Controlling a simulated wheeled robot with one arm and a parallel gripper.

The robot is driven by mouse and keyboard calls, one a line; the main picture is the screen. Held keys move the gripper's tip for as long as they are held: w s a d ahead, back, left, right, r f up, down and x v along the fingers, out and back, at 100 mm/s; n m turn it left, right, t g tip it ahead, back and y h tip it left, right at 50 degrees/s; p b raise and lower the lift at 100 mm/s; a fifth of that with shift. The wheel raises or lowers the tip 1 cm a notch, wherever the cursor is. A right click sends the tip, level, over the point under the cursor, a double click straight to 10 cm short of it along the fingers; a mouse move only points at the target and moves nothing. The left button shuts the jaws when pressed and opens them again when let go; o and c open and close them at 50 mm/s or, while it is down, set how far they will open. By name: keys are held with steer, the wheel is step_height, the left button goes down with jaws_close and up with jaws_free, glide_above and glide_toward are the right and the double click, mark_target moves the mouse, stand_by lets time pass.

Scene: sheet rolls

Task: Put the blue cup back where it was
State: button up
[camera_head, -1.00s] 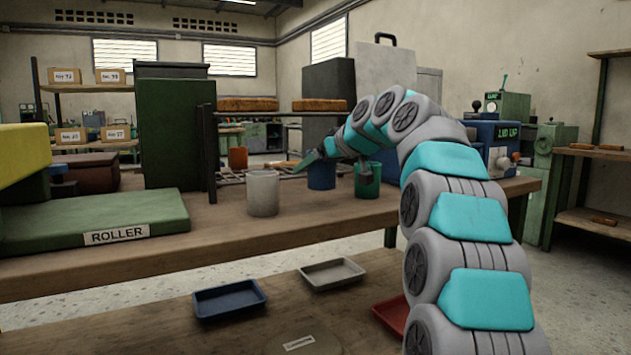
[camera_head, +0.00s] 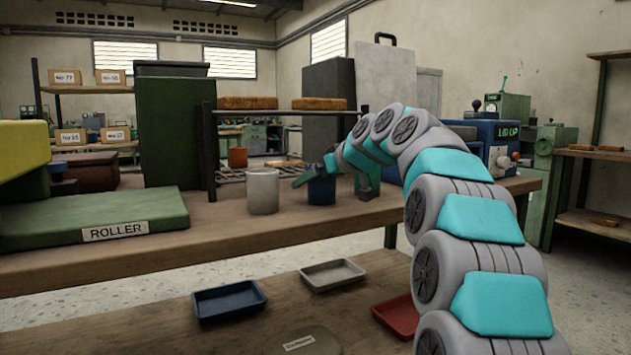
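The blue cup (camera_head: 321,191) stands upright on the workbench, with its upper part partly covered by my gripper. My gripper (camera_head: 333,189) is open, its fingers spread wide. One finger is at the cup's upper left, and the other hangs down to its right. I cannot tell whether either touches the cup. A pale grey cup (camera_head: 263,191) stands to the left of the blue one. The green cup's place is behind the right finger, and I cannot make the cup out clearly.
A brown-orange cup (camera_head: 238,157) stands farther back by a rack. A blue tray (camera_head: 229,300), a grey tray (camera_head: 332,274) and a red tray (camera_head: 398,315) lie on the lower shelf. The green roller base (camera_head: 60,215) fills the bench's left. The bench front is clear.

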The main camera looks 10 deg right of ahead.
steer(key=shift+s+r, duration=0.15)
steer(key=shift+r, duration=0.1)
steer(key=p+v, duration=0.1)
steer(key=v, duration=1)
steer(key=shift+s+d, duration=0.2)
steer(key=shift+s, duration=0.15)
